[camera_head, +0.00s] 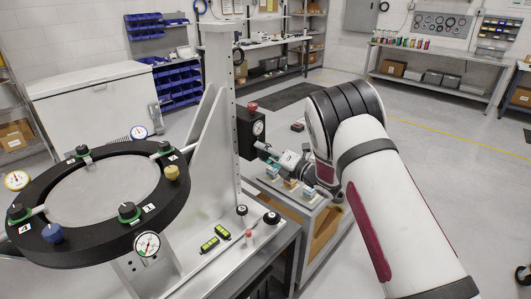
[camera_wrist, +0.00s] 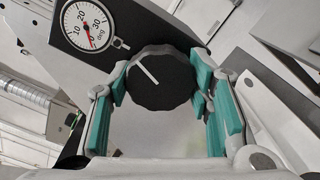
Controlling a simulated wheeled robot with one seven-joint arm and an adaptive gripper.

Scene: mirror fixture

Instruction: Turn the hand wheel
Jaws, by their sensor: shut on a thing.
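The hand wheel (camera_wrist: 158,82) is a black faceted knob with a white line on its face, seen in the wrist view. My gripper (camera_wrist: 160,84) is shut on it, with a teal finger pad on either side of the knob. The white line slants from upper left to lower right. A white dial (camera_wrist: 88,25) marked in degrees sits beside the wheel, its red needle near 0. In the head view, my gripper (camera_head: 264,149) reaches the right side of the black box (camera_head: 247,136), and the wheel itself is hidden or too small to tell.
A red knob (camera_head: 252,106) tops the black box, which is fixed to a tall grey upright (camera_head: 220,90). A black ring mount (camera_head: 70,247) with several knobs and dials holds a round mirror (camera_head: 103,190) at left. A low bench with small blocks (camera_head: 290,184) lies below my gripper.

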